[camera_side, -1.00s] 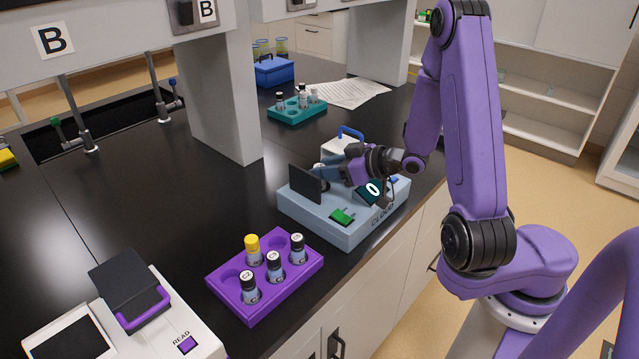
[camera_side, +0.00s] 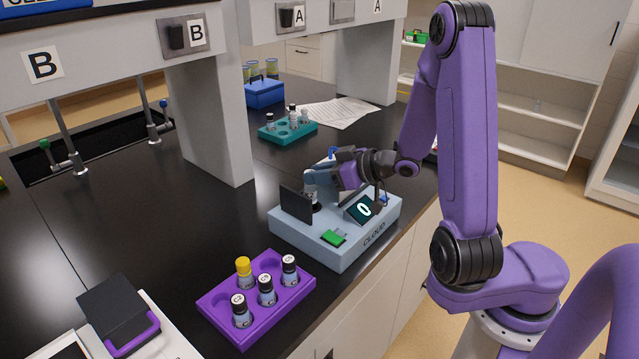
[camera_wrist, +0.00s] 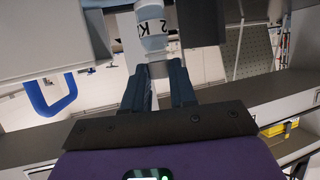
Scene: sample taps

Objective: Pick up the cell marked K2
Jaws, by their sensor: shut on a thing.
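The cell marked K2 (camera_wrist: 153,28) is a white-labelled vial between the blue fingers of my gripper (camera_wrist: 157,82) in the wrist view; its label reads "2 K" from this side. My gripper (camera_side: 317,184) is shut on it, just above the pale blue CLOUD meter (camera_side: 343,245), beside its raised dark lid (camera_side: 296,203). In the side view the cell is mostly hidden by the fingers, and I cannot tell whether its lower end is clear of the meter.
A purple rack (camera_side: 258,300) with several vials, one yellow-capped (camera_side: 244,270), stands in front. A teal rack (camera_side: 288,132) with vials and a blue box (camera_side: 264,92) are behind. A grey pillar (camera_side: 212,125) rises left of the meter.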

